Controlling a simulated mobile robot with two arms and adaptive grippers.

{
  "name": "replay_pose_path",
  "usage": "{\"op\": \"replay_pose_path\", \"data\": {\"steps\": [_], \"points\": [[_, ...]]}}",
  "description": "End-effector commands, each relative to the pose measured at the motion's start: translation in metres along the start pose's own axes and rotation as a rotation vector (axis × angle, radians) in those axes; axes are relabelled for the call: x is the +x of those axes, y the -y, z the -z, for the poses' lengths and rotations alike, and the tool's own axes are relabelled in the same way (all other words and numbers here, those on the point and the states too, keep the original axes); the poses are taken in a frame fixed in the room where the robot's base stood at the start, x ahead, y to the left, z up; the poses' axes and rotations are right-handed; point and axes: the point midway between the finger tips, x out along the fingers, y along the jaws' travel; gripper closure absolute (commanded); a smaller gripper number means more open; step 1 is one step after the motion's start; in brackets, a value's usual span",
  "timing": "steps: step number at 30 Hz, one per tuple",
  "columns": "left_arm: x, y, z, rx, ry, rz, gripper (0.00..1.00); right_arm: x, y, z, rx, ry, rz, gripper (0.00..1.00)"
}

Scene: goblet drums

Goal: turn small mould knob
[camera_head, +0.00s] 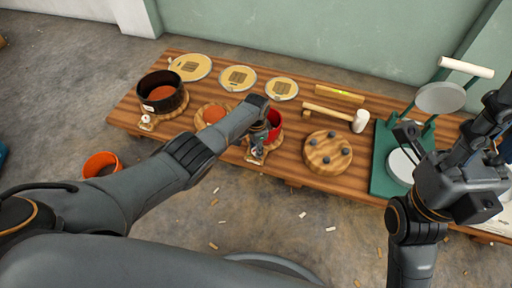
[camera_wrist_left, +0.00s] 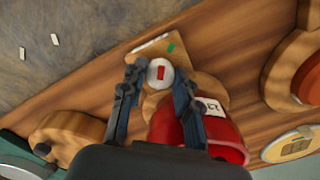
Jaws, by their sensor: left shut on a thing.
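The small red mould (camera_head: 275,122) stands on a wooden base near the table's front edge, partly hidden by my left gripper. It also shows in the left wrist view (camera_wrist_left: 222,134), with a white number label. Its knob (camera_wrist_left: 158,74) is round and white with a red mark, on a wooden base with a green mark beside the knob. My left gripper (camera_head: 257,150) is shut on the knob, one finger on each side of it in the left wrist view (camera_wrist_left: 158,80). My right gripper (camera_head: 455,180) is over the table's right end; its fingers are not clear.
A large dark mould (camera_head: 161,92) with its own knob (camera_head: 147,120) stands at the left. Round discs (camera_head: 239,78) line the back, a mallet (camera_head: 360,121) lies centre-right, and a round wooden block (camera_head: 327,153) sits near it. A green press (camera_head: 383,170) stands at the right.

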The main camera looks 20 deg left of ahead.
Motion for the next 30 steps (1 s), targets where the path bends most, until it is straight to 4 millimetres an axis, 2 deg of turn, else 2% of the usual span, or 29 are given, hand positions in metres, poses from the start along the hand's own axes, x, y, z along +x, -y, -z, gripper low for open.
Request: {"op": "replay_pose_path", "data": {"steps": [6,15,30], "points": [[0.0006,-0.0009,0.0001,0.19,-0.001,-0.002,1.0,-0.0014,0.0001,-0.0007,0.0,0.006,0.0,0.66],[0.0006,-0.0009,0.0002,0.385,-0.001,-0.002,1.0,-0.0009,0.0001,-0.0009,0.0,0.005,0.002,0.66],[0.0005,-0.0009,0.0003,0.486,-0.001,-0.001,1.0,0.0014,0.0002,-0.0003,-0.001,-0.003,0.005,0.66]]}}
